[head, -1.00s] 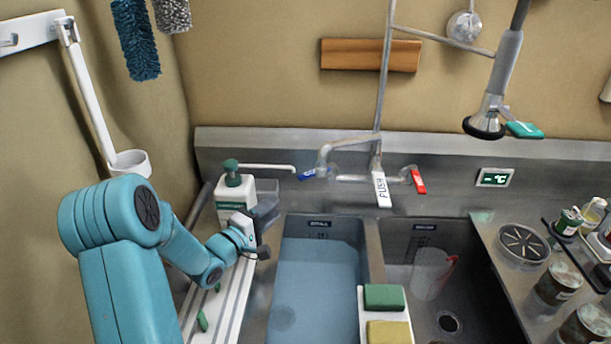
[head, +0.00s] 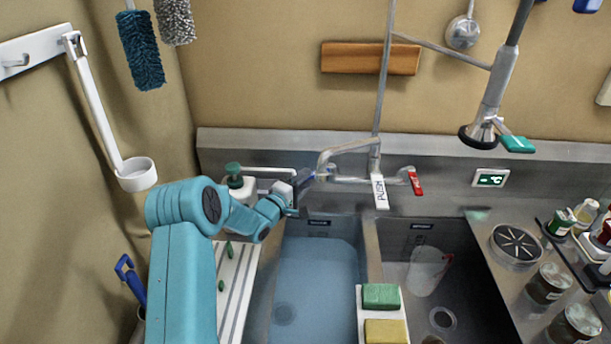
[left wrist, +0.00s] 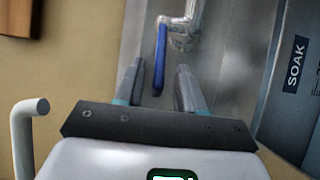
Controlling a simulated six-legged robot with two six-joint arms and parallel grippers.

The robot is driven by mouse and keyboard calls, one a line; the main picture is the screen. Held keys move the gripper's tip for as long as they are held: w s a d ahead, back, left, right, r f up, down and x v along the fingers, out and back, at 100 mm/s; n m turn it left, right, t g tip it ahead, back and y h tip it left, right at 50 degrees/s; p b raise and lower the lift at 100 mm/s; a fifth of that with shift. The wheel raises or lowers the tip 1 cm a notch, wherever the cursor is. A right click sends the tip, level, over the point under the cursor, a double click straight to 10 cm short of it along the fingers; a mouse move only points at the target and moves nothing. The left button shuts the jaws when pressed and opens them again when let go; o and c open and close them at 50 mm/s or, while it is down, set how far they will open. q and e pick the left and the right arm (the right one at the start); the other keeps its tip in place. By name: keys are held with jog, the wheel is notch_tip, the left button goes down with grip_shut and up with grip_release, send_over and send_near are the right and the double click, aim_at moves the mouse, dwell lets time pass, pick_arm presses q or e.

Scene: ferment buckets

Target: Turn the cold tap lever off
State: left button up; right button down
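The blue cold tap lever (left wrist: 160,62) is at the left end of the chrome mixer tap (head: 345,150). In the left wrist view it lies in the gap between my left gripper's (left wrist: 158,85) two fingers, near their tips, with no clear contact. That gripper is open. In the head view my left gripper (head: 303,190) is at the left side of the tap, above the back of the left basin, and largely hides the lever. The red lever (head: 415,181) is at the tap's right end. My right gripper is not in view.
A white "PUSH" tag (head: 380,191) hangs below the tap. A soap bottle (head: 240,186) with a green pump stands behind my left arm. The left basin (head: 315,265) holds water. A sponge caddy (head: 371,300) sits between the basins. Jars (head: 550,283) stand at right.

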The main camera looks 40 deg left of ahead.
pick_arm(q)
jog(key=shift+w+a+r, duration=0.1)
jog(key=shift+w+a, duration=0.05)
jog(key=shift+w, duration=0.4)
jog(key=shift+w, duration=0.15)
grip_shut()
